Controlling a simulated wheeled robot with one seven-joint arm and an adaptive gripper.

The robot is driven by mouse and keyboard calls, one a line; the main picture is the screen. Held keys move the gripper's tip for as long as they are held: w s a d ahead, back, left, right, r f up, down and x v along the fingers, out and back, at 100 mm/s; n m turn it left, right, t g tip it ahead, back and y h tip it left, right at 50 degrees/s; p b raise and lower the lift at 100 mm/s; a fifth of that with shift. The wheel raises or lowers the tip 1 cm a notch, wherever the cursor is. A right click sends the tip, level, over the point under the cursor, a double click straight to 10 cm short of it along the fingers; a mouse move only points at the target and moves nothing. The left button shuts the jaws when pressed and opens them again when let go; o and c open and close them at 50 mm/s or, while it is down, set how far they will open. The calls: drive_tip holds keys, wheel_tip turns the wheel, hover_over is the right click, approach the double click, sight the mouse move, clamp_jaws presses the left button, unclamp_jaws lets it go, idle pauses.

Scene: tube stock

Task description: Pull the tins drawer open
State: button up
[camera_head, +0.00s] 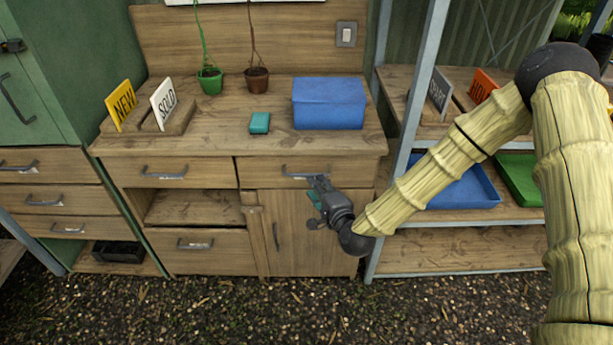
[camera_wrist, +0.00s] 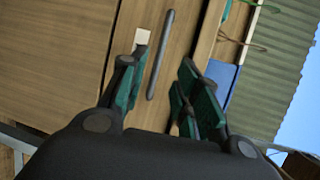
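The upper right drawer of the wooden bench (camera_head: 258,173) is shut, and I cannot read whether its label says tins. Its grey bar handle (camera_head: 298,174) is partly behind my gripper (camera_head: 318,191) in the head view. In the wrist view the handle (camera_wrist: 161,54) lies ahead, between the lines of the two green-padded fingers. My gripper (camera_wrist: 160,92) is open and empty, and the handle looks to be just beyond the fingertips. A small pale label (camera_wrist: 142,37) shows beside the handle, near the left finger.
A cupboard door (camera_head: 300,235) is below this drawer, and another shut drawer (camera_head: 190,174) is to its left. On the bench top stand a blue box (camera_head: 328,103), a teal block (camera_head: 260,123), two potted plants and signs. A metal-framed shelf (camera_head: 400,150) stands close on the right.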

sight(307, 174)
drive_tip(key=p+x, duration=0.1)
drive_tip(key=x, duration=0.7)
drive_tip(key=shift+w+a+f, duration=0.1)
drive_tip(key=shift+w+a, duration=0.05)
clamp_jaws()
